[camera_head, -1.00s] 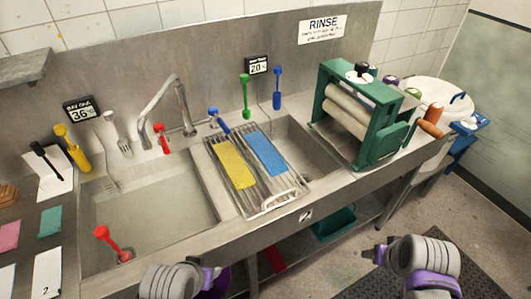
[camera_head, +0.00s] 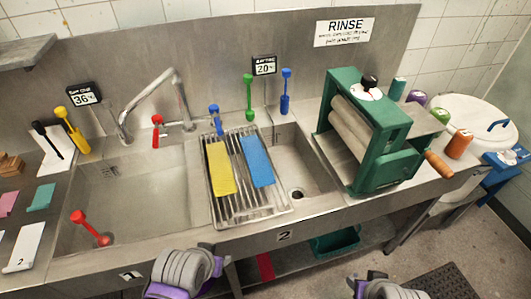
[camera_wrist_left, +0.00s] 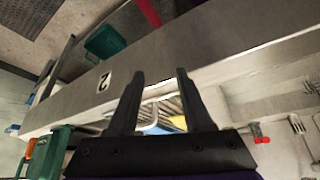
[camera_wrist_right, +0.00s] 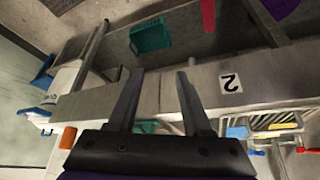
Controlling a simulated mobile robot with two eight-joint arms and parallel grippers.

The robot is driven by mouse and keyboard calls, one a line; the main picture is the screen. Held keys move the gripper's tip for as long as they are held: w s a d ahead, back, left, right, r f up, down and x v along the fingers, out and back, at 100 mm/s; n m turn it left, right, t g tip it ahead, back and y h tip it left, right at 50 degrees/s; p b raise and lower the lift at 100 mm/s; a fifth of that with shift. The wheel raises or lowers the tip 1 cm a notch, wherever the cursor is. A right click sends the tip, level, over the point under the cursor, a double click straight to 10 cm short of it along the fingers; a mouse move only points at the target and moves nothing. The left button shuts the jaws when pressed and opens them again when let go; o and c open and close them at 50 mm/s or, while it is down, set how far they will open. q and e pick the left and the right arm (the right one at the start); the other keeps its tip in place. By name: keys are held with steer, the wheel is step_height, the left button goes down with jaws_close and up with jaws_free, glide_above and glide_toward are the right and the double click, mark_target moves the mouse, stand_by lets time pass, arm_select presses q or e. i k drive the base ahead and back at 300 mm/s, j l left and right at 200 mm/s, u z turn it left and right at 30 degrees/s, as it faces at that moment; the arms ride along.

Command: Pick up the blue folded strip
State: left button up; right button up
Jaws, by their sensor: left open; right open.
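The blue folded strip (camera_head: 256,161) lies flat on the wire rack (camera_head: 281,209) over the sink, to the right of a yellow strip (camera_head: 220,167). It also shows small in the right wrist view (camera_wrist_right: 237,131). My left gripper (camera_head: 218,252) is low at the counter's front edge, in front of the rack and apart from the strips. In the left wrist view its jaws (camera_wrist_left: 160,76) are open and empty. My right gripper (camera_head: 364,280) is at the bottom of the head view, in front of the counter. Its jaws (camera_wrist_right: 160,76) are open and empty in the right wrist view.
A green roller wringer (camera_head: 368,130) stands right of the rack, its wooden handle (camera_head: 439,165) sticking out. A tall tap (camera_head: 165,95) stands behind the left basin (camera_head: 130,195). Green (camera_head: 249,95) and blue (camera_head: 286,90) handled tools stand behind the rack. A teal bin (camera_head: 335,243) is below.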

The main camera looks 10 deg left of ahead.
mark_target(261, 171)
steer(key=i+l+u, duration=0.1)
steer(key=l, duration=0.3)
steer(key=i+l+u, duration=0.1)
steer(key=l, duration=0.25)
steer(key=i+l+u, duration=0.15)
steer(key=l, duration=0.25)
steer(key=i+l+u, duration=0.1)
steer(key=l, duration=0.3)
